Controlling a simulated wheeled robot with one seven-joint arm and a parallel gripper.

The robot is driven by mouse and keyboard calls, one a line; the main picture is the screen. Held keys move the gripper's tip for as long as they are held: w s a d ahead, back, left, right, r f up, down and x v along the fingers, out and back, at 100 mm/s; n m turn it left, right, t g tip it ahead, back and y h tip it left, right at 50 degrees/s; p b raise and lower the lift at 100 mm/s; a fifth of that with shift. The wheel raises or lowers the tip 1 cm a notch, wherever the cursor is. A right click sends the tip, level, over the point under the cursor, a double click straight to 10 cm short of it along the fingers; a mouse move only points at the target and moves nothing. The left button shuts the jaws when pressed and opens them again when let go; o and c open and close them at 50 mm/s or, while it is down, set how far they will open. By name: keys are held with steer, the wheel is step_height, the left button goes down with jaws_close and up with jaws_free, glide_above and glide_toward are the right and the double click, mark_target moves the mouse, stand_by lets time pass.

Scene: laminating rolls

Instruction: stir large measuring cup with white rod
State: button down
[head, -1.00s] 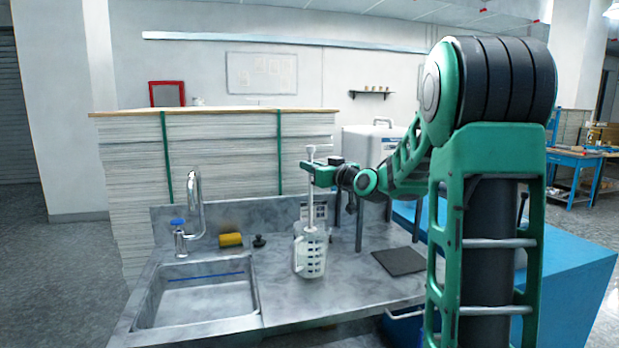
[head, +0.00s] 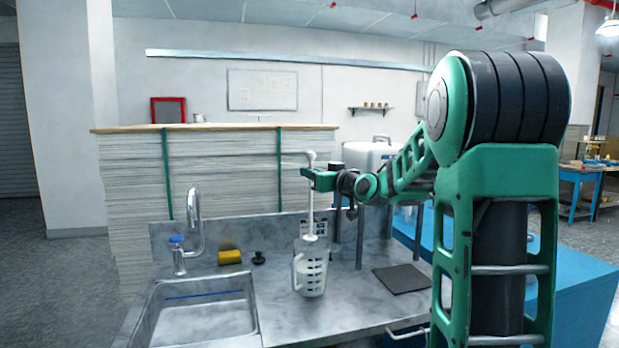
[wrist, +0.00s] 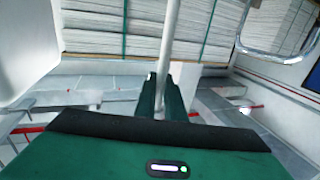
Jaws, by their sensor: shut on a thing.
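The large measuring cup (head: 311,270) stands upright on the counter right of the sink, clear with dark markings and a handle on its left. The white rod (head: 311,200) stands nearly upright, with its lower end inside the cup's mouth; how deep its tip reaches is hard to tell. My gripper (head: 311,173) is shut on the upper part of the rod, above the cup. In the wrist view the white rod (wrist: 168,40) rises between the two green fingers (wrist: 163,95). The cup is not clearly seen in that view.
A sink (head: 205,308) with a tap (head: 194,215) lies to the left. A yellow sponge (head: 229,257) and a small black stopper (head: 258,258) sit behind it. A dark mat (head: 402,279) lies to the right. A tall paper stack (head: 225,175) stands behind the counter.

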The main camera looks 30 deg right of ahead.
mark_target(313, 160)
steer(key=shift+r, duration=2.05)
